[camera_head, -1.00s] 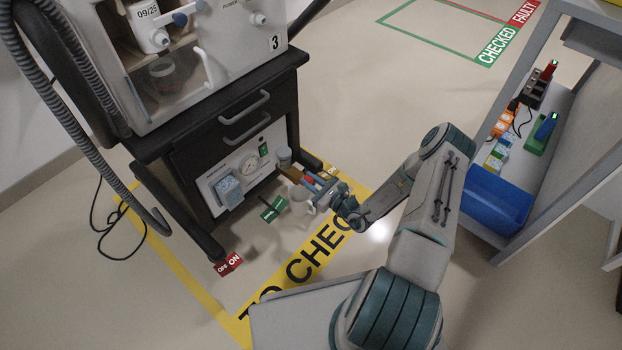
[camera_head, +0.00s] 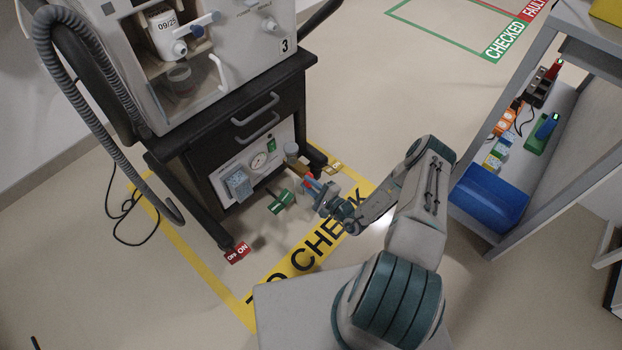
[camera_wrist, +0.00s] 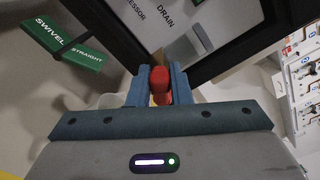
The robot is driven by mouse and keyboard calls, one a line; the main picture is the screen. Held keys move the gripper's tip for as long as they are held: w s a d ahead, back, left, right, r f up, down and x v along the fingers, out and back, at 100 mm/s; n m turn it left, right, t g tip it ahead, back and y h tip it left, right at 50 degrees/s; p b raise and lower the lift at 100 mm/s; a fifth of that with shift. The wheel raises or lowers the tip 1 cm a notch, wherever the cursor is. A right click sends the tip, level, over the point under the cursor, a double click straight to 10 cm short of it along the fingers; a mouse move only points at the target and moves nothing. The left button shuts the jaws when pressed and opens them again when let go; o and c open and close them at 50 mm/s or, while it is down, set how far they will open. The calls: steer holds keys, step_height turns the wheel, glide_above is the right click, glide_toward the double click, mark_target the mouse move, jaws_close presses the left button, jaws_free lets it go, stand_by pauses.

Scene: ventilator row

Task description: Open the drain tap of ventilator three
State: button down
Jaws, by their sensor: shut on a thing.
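Ventilator three (camera_head: 237,50), marked 3, stands on a dark cart. Its lower white panel (camera_head: 229,192) has a gauge and, at its right end, a brass-coloured fitting (camera_head: 298,166). My gripper (camera_head: 314,184) is low beside this end of the panel. In the wrist view its blue fingers (camera_wrist: 154,86) are shut on the red tap handle (camera_wrist: 160,82), just below the DRAIN label (camera_wrist: 168,14). The handle also shows as a small red spot in the head view (camera_head: 308,179). The fingers hide part of the tap, so its angle is hard to tell.
A green SWIVEL/STRAIGHT tag (camera_wrist: 72,42) is close to the left of the gripper. A red ON/OFF tag (camera_head: 237,253) is by the cart's front leg. A shelf with a blue bin (camera_head: 487,197) stands at the right. Open floor lies behind my arm.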

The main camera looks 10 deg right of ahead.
steer(key=shift+s+a+f+n+p, duration=0.1)
steer(key=shift+f+n+p, duration=0.35)
steer(key=shift+n, duration=0.6)
steer(key=shift+s+a+f+n+p, duration=0.1)
steer(key=shift+f+n+p, duration=0.25)
steer(key=shift+n, duration=0.7)
steer(key=c, duration=1.3)
jaws_free()
